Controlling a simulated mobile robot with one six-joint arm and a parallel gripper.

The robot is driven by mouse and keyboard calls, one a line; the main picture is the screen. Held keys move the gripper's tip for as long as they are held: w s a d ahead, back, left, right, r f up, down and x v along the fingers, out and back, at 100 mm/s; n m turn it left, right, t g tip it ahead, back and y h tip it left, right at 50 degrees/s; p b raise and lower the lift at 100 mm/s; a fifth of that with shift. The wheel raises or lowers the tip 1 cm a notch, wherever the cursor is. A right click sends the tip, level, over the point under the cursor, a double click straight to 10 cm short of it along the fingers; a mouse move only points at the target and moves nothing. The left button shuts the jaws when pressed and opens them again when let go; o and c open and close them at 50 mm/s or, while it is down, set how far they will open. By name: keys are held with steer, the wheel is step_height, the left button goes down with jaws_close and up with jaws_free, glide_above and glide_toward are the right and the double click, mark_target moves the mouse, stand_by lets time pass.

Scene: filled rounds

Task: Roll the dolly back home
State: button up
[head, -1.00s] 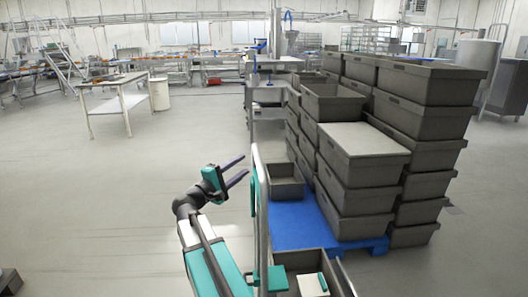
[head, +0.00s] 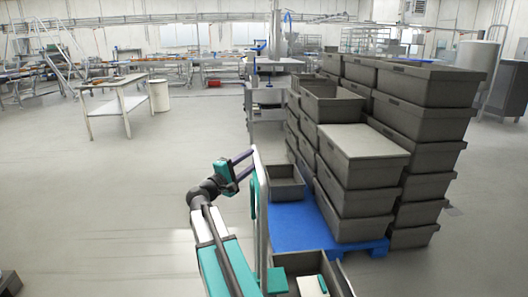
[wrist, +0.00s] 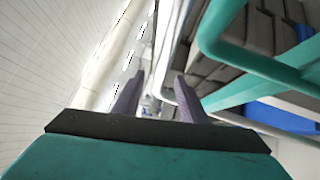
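I cannot pick out a dolly with certainty. A dark low object (head: 7,283), cut off at the lower left corner of the head view, is too little shown to name.
Grey crates (head: 365,178) stand stacked on a blue pallet (head: 298,224) at the right. An open crate (head: 335,272) is at the bottom edge. A white table (head: 116,101) stands at the back left. The floor (head: 90,200) at the left is clear.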

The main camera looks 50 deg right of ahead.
steer(key=d+r, duration=0.1)
steer(key=d, duration=0.7)
steer(key=shift+w+d+p, duration=0.25)
steer(key=shift+w+p, duration=0.1)
steer(key=shift+w, duration=0.05)
steer(key=shift+r, duration=0.1)
jaws_close()
stand_by(0.9)
stand_by(0.3)
